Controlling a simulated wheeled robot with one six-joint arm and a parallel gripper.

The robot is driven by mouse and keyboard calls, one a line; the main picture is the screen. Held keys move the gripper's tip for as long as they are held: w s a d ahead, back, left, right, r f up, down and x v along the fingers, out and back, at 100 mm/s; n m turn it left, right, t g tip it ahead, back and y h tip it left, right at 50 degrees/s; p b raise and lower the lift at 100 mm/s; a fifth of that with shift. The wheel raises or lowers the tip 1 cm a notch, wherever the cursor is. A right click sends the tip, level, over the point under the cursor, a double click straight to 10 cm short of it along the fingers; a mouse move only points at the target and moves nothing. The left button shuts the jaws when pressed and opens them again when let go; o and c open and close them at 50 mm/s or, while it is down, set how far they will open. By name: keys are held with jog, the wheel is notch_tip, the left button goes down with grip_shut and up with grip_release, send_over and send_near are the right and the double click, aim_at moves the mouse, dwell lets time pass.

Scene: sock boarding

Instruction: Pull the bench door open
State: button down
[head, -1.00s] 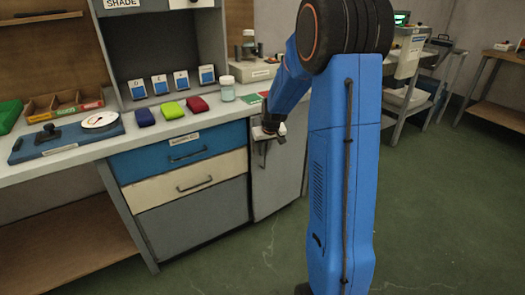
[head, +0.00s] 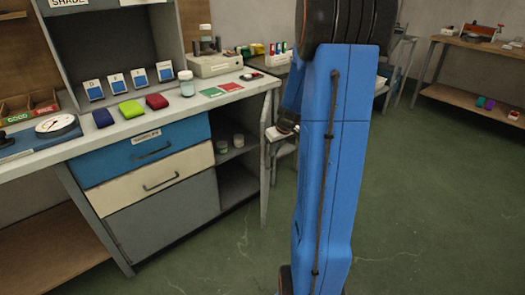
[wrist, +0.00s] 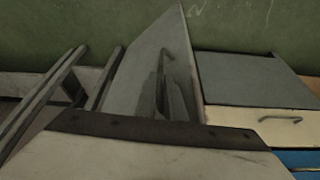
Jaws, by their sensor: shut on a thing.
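The bench door (head: 265,165) is grey and stands swung out from the bench, seen nearly edge-on in the head view. Behind it the cabinet interior shows, with a shelf and jars. My gripper (head: 276,134) is at the outer side of the door near its top, partly hidden by my blue arm. In the wrist view the door panel (wrist: 140,75) is tilted, with its bar handle (wrist: 165,54) running down to my gripper's fingers (wrist: 168,100). The fingers are shut on the handle; the exact grip is dim.
Two small jars (head: 223,146) stand on the cabinet shelf. A blue drawer (head: 135,155) and a cream drawer (head: 125,187) are shut beside the opening. The bench top (head: 205,105) holds colored blocks, cards and a jar. Green floor (head: 230,250) is clear before the door.

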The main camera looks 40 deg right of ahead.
jog(key=s+d+n+y, duration=0.1)
jog(key=d+n, duration=0.2)
jog(key=d, duration=0.5)
jog(key=s+d+n+y, duration=0.1)
jog(key=s+d+n, duration=0.1)
jog(key=d, duration=0.6)
jog(key=s+d+n+g+y, duration=0.1)
jog(key=d+n, duration=0.3)
jog(key=d, duration=0.5)
jog(key=shift+s+r+n+y, duration=0.15)
jog(key=shift+s+n+y, duration=0.15)
jog(key=shift+n, duration=0.1)
jog(key=c, duration=1.9)
grip_release()
jog(key=shift+w, duration=0.1)
jog(key=shift+o, duration=0.2)
jog(key=shift+s, duration=0.25)
jog(key=v, duration=1.7)
jog(key=shift+r, duration=0.15)
